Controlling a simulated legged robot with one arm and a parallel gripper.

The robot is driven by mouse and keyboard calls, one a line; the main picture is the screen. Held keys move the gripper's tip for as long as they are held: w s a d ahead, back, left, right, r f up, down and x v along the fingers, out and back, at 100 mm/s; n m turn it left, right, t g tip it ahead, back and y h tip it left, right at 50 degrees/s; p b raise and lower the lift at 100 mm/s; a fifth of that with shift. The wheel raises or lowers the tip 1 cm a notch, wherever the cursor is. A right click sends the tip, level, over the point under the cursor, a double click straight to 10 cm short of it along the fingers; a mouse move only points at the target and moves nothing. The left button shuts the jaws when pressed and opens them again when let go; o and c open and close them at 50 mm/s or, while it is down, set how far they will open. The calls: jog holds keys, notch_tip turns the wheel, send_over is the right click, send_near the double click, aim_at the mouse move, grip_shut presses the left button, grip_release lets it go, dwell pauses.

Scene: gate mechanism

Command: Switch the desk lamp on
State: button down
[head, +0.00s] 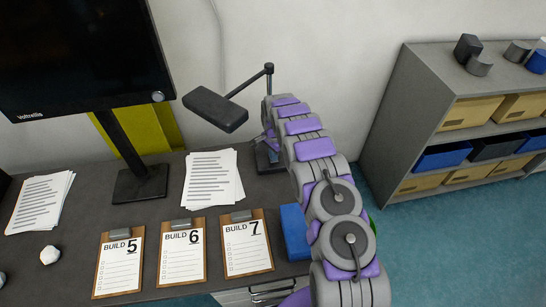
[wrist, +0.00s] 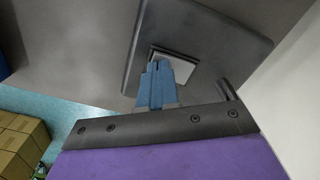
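The desk lamp has a dark flat head (head: 215,109) on a thin jointed arm, at the back of the desk right of the monitor. Its dark base (head: 268,158) is partly hidden behind my arm in the head view. The wrist view shows a dark square plate, which looks like the lamp base (wrist: 205,32), with a pale square button (wrist: 176,63) on it. My gripper (wrist: 157,68) has blue fingers close together, with nothing visible between them. The fingertips overlap the button in the picture; I cannot tell whether they touch it. The head view hides my gripper behind my arm.
A monitor (head: 85,55) stands at the left. Paper sheets (head: 212,178) and several clipboards (head: 184,252) lie on the desk (head: 75,265). A blue box (head: 294,232) is close beside my arm. A grey shelf (head: 415,110) with bins stands at the right.

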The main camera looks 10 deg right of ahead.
jog(key=shift+f, duration=0.2)
jog(key=shift+r, duration=0.1)
jog(key=shift+r+p, duration=0.9)
jog(key=shift+r, duration=2.5)
